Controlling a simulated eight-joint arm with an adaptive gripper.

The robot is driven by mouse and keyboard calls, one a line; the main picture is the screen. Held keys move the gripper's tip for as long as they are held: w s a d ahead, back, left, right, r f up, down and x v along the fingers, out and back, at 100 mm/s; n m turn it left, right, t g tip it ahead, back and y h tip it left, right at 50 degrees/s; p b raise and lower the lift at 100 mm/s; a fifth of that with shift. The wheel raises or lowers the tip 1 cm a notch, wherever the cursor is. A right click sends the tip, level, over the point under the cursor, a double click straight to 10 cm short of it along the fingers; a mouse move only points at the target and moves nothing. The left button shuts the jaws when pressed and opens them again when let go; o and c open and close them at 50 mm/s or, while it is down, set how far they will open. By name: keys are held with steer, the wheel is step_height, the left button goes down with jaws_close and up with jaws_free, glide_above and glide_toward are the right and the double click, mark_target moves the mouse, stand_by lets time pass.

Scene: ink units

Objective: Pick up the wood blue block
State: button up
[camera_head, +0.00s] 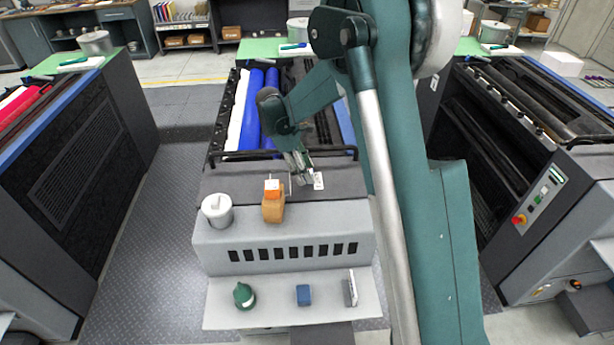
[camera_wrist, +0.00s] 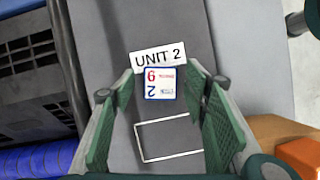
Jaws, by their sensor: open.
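My gripper (camera_head: 300,172) is open above the grey top of the middle unit; its green finger pads (camera_wrist: 163,92) stand apart in the wrist view. Between and beyond them, a small blue-edged block (camera_wrist: 160,83) with a white face, red and blue digits and small print rests at the "UNIT 2" label (camera_wrist: 157,57). The pads do not appear to touch it. In the head view my gripper largely hides that spot. A plain blue block (camera_head: 304,294) sits on the lower front ledge, well away from my gripper. I cannot tell its material.
The ledge (camera_head: 270,315) also holds a green object (camera_head: 244,295) and a thin upright piece (camera_head: 350,288). Blue rollers (camera_head: 251,110) lie behind.

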steer(key=shift+d+f, duration=0.15)
steer(key=shift+f, duration=0.25)
steer(key=c, duration=1)
